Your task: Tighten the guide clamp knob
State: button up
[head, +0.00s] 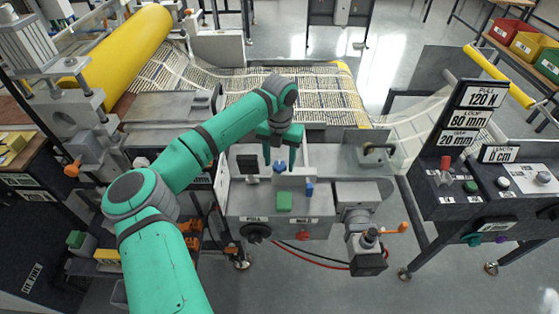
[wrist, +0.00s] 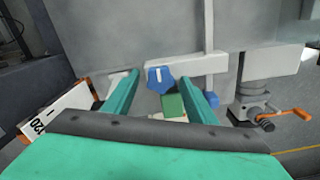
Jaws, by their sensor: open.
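The guide clamp knob is a blue star-shaped knob (wrist: 160,79) with a white mark, on a pale bar. It lies between my two finger ends in the wrist view, with a gap on each side. In the head view the blue knob (head: 280,166) shows just below my gripper (head: 279,158), on top of the grey machine box. My gripper (wrist: 160,84) is open and empty, its two green fingers on either side of the knob. I cannot tell exactly how far the fingertips are above or beyond it.
A green block (head: 284,201) and a small blue part (head: 310,189) sit close to the knob on the grey box (head: 250,205). An orange-handled crank (head: 393,229) stands at the right. A control console (head: 485,195) stands farther right. The mesh web (head: 300,90) runs behind.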

jog(key=c, duration=1.1)
